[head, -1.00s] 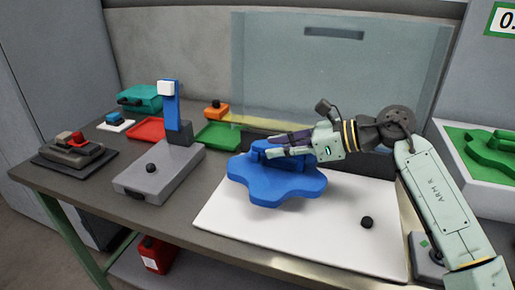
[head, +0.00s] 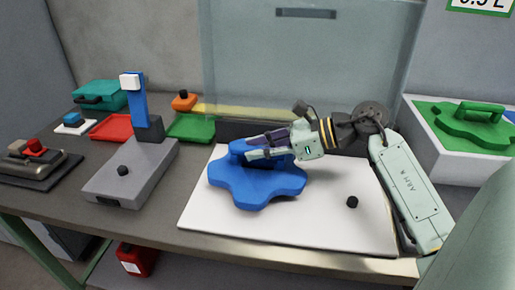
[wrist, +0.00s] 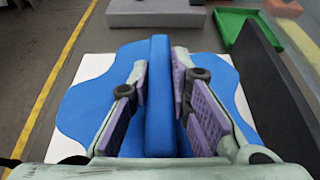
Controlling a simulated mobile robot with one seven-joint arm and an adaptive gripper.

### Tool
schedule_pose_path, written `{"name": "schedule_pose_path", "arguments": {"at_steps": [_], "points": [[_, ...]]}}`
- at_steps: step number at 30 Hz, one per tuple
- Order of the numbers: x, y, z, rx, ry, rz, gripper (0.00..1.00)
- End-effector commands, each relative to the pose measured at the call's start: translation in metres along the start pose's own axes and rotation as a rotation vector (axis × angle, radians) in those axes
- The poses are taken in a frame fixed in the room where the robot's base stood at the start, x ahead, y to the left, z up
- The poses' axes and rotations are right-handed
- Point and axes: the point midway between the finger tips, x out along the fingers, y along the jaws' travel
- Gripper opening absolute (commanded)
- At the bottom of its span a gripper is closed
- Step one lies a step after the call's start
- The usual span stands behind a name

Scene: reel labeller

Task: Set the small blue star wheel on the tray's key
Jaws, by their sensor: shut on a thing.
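The blue star wheel (head: 255,187) is a lobed plate with a raised bar handle. My gripper (head: 258,150) is shut on that handle. In the wrist view the bar (wrist: 159,95) stands between the purple pads of my gripper (wrist: 161,90), with the blue plate (wrist: 85,105) spread below. The wheel is over the left part of the white tray (head: 310,235); I cannot tell whether it touches the tray. A short black key (head: 352,201) stands on the tray to the right of the wheel, apart from it. The wheel's underside is hidden.
A grey block with a blue post (head: 130,175) stands left of the tray. Red (head: 112,127) and green (head: 190,127) shallow trays lie behind. A clear panel (head: 300,70) stands at the back. A green wheel (head: 470,125) sits on a white box at right.

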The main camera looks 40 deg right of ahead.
Motion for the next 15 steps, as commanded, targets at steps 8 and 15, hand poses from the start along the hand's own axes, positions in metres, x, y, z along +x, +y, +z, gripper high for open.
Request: {"name": "schedule_pose_path", "arguments": {"at_steps": [8, 15], "points": [[0.0024, -0.0002, -0.0050, -0.001, -0.002, -0.001, 0.00], [0.0027, -0.0002, -0.0058, 0.000, 0.000, 0.000, 0.27]]}}
